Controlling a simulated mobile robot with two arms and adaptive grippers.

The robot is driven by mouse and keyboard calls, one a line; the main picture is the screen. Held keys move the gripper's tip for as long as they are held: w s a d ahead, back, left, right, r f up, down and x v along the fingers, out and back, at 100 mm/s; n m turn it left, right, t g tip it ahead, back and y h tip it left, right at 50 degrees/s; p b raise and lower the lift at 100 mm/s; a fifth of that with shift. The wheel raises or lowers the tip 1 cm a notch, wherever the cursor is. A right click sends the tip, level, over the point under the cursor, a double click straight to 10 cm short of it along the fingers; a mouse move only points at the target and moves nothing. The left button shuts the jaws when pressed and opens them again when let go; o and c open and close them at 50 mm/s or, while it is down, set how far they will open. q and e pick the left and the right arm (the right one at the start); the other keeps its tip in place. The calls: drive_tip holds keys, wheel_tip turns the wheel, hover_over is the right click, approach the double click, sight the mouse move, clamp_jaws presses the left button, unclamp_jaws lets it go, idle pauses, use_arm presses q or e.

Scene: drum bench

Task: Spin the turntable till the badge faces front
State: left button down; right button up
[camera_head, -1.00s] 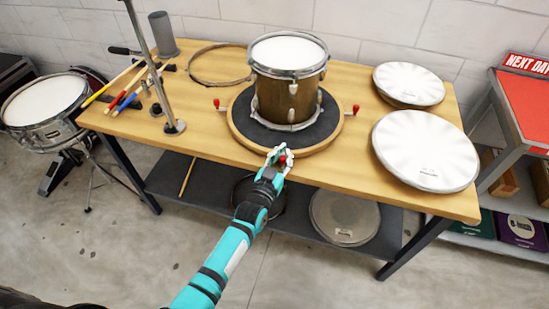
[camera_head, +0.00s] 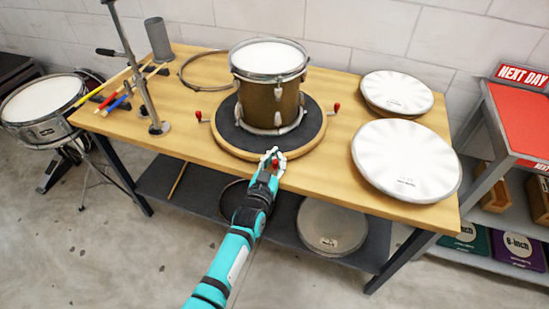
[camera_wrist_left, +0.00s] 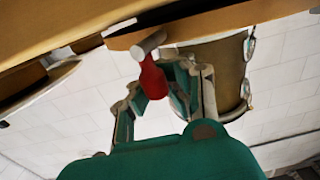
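The round turntable (camera_head: 229,138) has a wooden rim and dark top and lies on the wooden bench. A brown drum (camera_head: 255,104) with a white head and chrome hoops stands upright on it. Red knobs stick out of its rim: a left one (camera_head: 198,115), a right one (camera_head: 336,106) and a front one (camera_wrist_left: 153,78). My left gripper (camera_head: 273,158) is at the front rim, its fingers closed around the front red knob. I see no badge on the drum's visible side. My right gripper is out of view.
Two white cymbal-like discs (camera_head: 406,160) lie at the bench's right. A metal stand (camera_head: 150,100), drumsticks (camera_head: 107,103) and a grey cylinder (camera_head: 158,40) are at the left, with a hoop (camera_head: 190,82) behind. A lower shelf holds another drumhead (camera_head: 332,226).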

use_arm(q)
drive_tip(key=c, duration=1.4)
unclamp_jaws()
drive_tip(key=shift+s+d+f, duration=0.1)
drive_tip(key=shift+s+d, duration=0.15)
drive_tip(key=shift+s, duration=0.25)
drive_tip(key=shift+s+d+f, duration=0.1)
drive_tip(key=shift+s+d, duration=0.15)
drive_tip(key=shift+s, duration=0.2)
drive_tip(key=shift+c, duration=0.2)
drive_tip(key=shift+o, duration=1.2)
drive_tip(key=shift+r, duration=0.1)
drive_tip(key=shift+w+a, duration=0.25)
drive_tip(key=shift+w, duration=0.1)
drive_tip(key=v, duration=1.2)
